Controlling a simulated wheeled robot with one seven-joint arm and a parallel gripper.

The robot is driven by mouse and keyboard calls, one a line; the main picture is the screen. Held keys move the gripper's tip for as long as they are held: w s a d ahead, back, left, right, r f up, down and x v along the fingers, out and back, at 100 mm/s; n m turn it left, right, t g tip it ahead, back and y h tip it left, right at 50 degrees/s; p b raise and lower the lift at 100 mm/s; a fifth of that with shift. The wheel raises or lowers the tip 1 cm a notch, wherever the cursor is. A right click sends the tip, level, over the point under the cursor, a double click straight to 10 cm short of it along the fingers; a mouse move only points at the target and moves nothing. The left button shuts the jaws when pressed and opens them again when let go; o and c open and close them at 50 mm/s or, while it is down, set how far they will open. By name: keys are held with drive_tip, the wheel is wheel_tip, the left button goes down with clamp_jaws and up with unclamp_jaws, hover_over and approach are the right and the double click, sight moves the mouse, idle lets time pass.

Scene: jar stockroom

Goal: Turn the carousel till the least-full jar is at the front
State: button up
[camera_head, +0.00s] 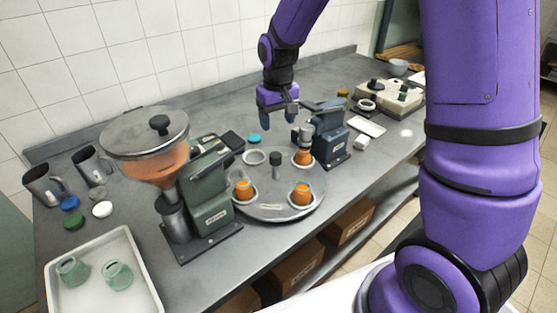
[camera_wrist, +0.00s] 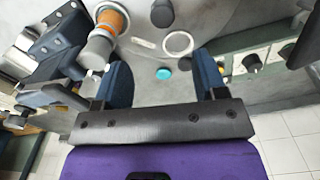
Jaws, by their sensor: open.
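The carousel (camera_head: 273,192) is a grey round plate on the bench with a dark-topped centre post (camera_head: 275,159). Jars with orange contents stand at its front left (camera_head: 243,191), front right (camera_head: 302,194) and back right (camera_head: 303,157). The back-right jar is under the blue machine's head and also shows in the wrist view (camera_wrist: 112,18). A white ring seat (camera_head: 253,157) at the back left is empty. The jars' fill levels are too small to compare. My gripper (camera_head: 280,118) is open and empty above the bench behind the carousel, touching no jar.
A green filling machine (camera_head: 208,190) with an orange-filled hopper stands left of the carousel, and a blue machine (camera_head: 332,135) stands at its right. A teal lid (camera_head: 253,139) lies behind. A white tray (camera_head: 95,298) with green jars is at front left.

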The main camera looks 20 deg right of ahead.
sight(276, 155)
drive_tip(key=f, duration=0.2)
drive_tip(key=shift+w+a+f, duration=0.25)
drive_tip(key=shift+f, duration=0.15)
wheel_tip(276, 155, down, 10)
drive_tip(key=shift+f, duration=0.2)
clamp_jaws()
